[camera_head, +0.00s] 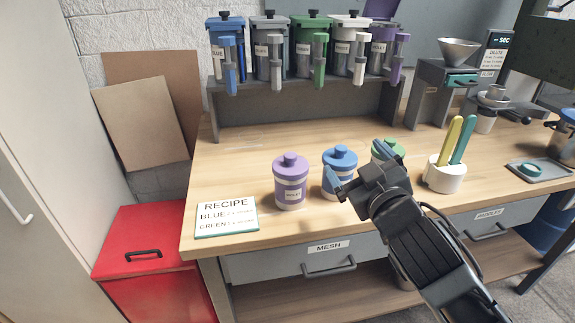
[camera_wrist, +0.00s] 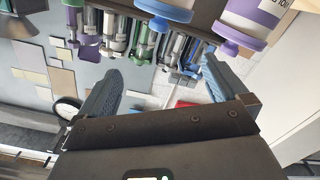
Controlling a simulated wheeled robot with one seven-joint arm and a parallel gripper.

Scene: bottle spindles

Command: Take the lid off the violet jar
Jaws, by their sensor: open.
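The violet jar (camera_head: 290,193) stands upright on the wooden bench, with its violet lid (camera_head: 291,164) seated on top. In the wrist view, part of the violet jar (camera_wrist: 258,14) shows at the top right, cut off by the edge, with the lid's knob (camera_wrist: 229,47) pointing down in the picture. My gripper (camera_head: 362,169) is open and empty. It is right of the violet jar, in front of the blue-lidded jar and the green-lidded jar, apart from the violet lid. Both fingers also show in the wrist view (camera_wrist: 160,78).
The blue-lidded jar (camera_head: 341,160) stands just right of the violet one, and the green-lidded jar (camera_head: 389,147) is partly hidden behind my gripper. A recipe card (camera_head: 226,218) lies left. A white holder (camera_head: 443,178) with two handles stands right. A dispenser rack (camera_head: 300,107) stands behind.

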